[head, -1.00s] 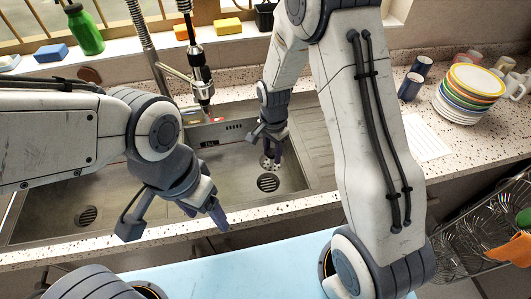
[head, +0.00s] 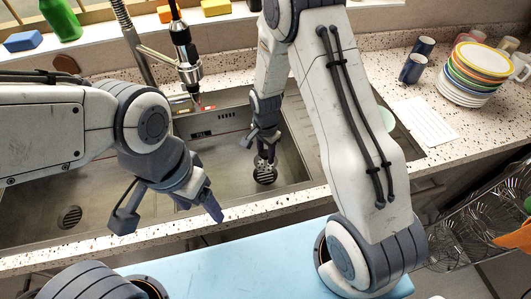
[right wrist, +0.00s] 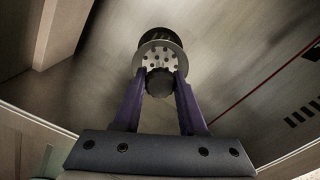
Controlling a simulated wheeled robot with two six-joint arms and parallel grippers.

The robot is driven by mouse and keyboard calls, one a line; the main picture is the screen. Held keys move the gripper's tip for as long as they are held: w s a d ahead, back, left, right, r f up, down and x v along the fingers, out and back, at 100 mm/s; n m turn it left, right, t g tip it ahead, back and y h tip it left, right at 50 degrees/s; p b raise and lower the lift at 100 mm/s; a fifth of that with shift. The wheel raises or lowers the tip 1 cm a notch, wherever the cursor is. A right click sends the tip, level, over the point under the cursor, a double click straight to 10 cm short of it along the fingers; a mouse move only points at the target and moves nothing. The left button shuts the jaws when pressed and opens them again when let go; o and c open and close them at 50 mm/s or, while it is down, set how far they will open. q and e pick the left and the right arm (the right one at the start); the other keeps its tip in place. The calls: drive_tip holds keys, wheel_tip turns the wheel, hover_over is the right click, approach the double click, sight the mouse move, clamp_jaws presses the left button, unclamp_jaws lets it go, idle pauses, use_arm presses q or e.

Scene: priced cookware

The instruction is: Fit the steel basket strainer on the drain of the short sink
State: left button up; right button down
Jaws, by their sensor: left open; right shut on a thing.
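The steel basket strainer (head: 264,163) is a small perforated disc with a dark knob. My right gripper (head: 262,140) is shut on the knob, above the right drain. In the right wrist view the strainer (right wrist: 162,57) hangs between the fingers (right wrist: 159,84), partly covering the dark round drain (right wrist: 155,38) behind it. In the head view the strainer overlaps the far edge of the drain (head: 265,177); I cannot tell whether they touch. My left gripper (head: 168,218) is open and empty over the sink's front edge.
A second drain (head: 69,217) lies in the sink floor at left. A faucet (head: 188,68) stands behind the sink. Stacked plates (head: 469,88) and mugs (head: 412,68) sit on the right counter. A wire rack (head: 475,235) is at lower right.

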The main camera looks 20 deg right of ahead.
sight(266, 164)
drive_tip(key=shift+a+f+b, duration=0.1)
drive_tip(key=shift+f+b, duration=1.45)
drive_tip(key=shift+f, duration=0.85)
drive_tip(key=shift+f+b, duration=0.8)
drive_tip(key=shift+f, duration=0.15)
drive_tip(key=shift+s+f, duration=0.1)
drive_tip(key=shift+f, duration=0.05)
drive_tip(key=shift+f, duration=0.25)
drive_tip(key=shift+r, duration=0.1)
